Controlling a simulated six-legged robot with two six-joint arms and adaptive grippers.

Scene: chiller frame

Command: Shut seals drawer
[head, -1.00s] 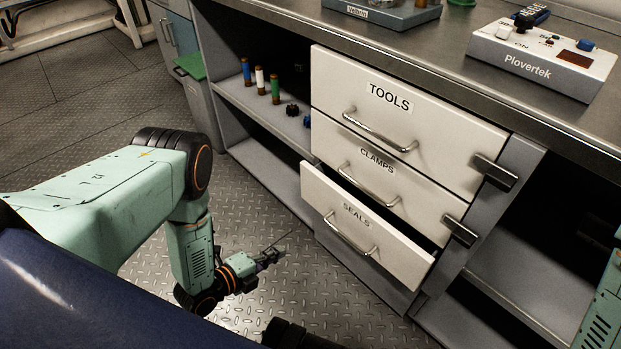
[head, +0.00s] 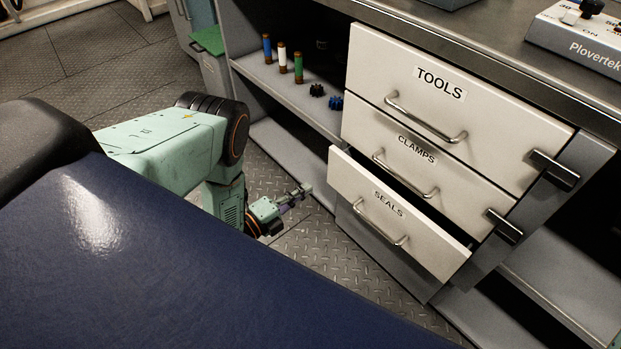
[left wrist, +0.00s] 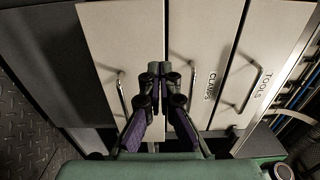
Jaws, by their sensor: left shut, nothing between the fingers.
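The seals drawer (head: 425,232) is the lowest of three white drawers and stands partly open, its front forward of the ones above. It has a metal bar handle (head: 380,222). My left gripper (head: 305,189) is shut and empty, low in front of the cabinet and to the left of the seals drawer, apart from it in the head view. In the left wrist view the shut fingers (left wrist: 164,68) point at the drawer fronts, with the seals drawer (left wrist: 105,50) to their left. The inside of the drawer is mostly hidden. My right gripper is not in view.
The clamps drawer (head: 405,145) and tools drawer (head: 500,110) above look shut. Dark latch blocks (head: 553,170) stick out at the cabinet's right side. Colored cylinders (head: 282,58) stand on the open shelf to the left. The floor (head: 300,250) before the drawers is clear.

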